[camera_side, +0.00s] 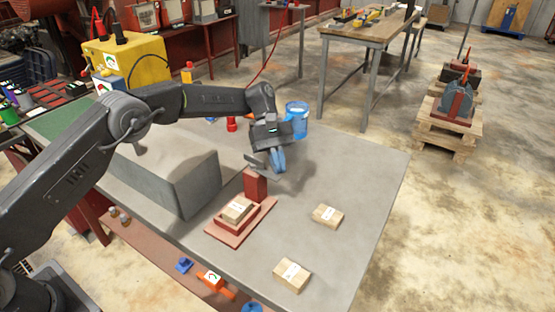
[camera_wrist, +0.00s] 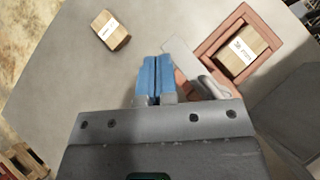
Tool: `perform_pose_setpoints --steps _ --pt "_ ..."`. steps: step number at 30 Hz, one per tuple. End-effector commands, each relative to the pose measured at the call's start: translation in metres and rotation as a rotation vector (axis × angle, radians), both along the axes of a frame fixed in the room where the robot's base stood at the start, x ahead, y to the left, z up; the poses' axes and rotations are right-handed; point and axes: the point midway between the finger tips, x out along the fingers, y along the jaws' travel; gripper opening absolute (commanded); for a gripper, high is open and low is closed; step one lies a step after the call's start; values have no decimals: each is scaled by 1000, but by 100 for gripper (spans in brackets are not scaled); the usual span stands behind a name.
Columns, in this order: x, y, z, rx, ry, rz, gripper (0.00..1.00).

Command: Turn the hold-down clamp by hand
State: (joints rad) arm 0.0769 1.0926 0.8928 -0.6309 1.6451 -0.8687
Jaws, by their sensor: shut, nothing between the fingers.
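The hold-down clamp is a red post (camera_side: 255,184) with a flat grey metal arm (camera_side: 257,165) on top. It stands at the end of a red frame (camera_side: 212,232) that holds a labelled wooden block (camera_side: 237,210). The arm does not lie over the block. In the wrist view, the grey arm (camera_wrist: 181,60) and the framed block (camera_wrist: 243,50) show to the right of the fingers. My gripper (camera_side: 279,162) has blue fingers pressed together and empty, beside the arm; I cannot tell whether they touch it. They also show in the wrist view (camera_wrist: 156,74).
Two loose wooden blocks lie on the grey table, one right of the frame (camera_side: 327,214) and one near the front edge (camera_side: 292,275). A large grey box (camera_side: 190,180) stands left of the frame. A blue transparent container (camera_side: 297,118) is behind my gripper. The table's right side is clear.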

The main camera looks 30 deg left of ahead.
Motion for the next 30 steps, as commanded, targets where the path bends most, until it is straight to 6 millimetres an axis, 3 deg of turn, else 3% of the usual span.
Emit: perform_pose_setpoints --steps 15,30 --pt "-23 -6 0 0 0 -417 0" --pt "-31 -5 0 1 1 -551 0"
